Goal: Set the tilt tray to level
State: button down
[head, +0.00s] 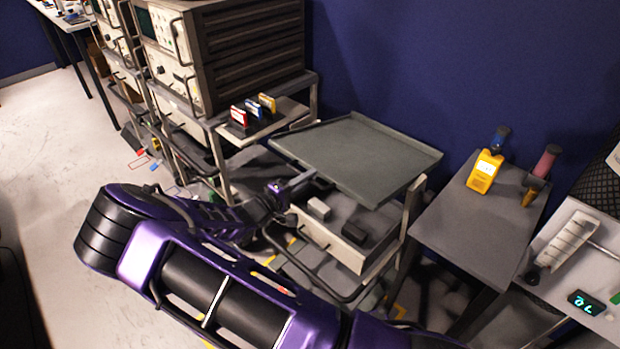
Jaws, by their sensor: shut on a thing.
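The tilt tray (355,155) is a flat grey-green tray with a low rim, on a metal cart in the middle of the head view. It looks tilted, with its near side lower than the edge by the blue wall, though the exact angle is hard to judge. My gripper (304,187) is at the tray's near left side, just under its rim. It is shut on the tray's edge or a part fixed to it; the fingertips are small and partly hidden, so the exact contact is unclear.
At the left stands an instrument rack (240,55) with a small shelf of coloured cards.

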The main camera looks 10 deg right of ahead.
notch_tip(320, 180, down, 7)
jog(key=a+h+b, duration=0.1)
jog(key=b, duration=0.4)
jog(key=shift+s+t, duration=0.4)
jog(key=shift+s, duration=0.05)
jog(key=c, duration=0.9)
grip_release()
jog(key=shift+r, duration=0.1)
jog(key=v, duration=1.7)
jog(key=shift+a+f, duration=0.25)
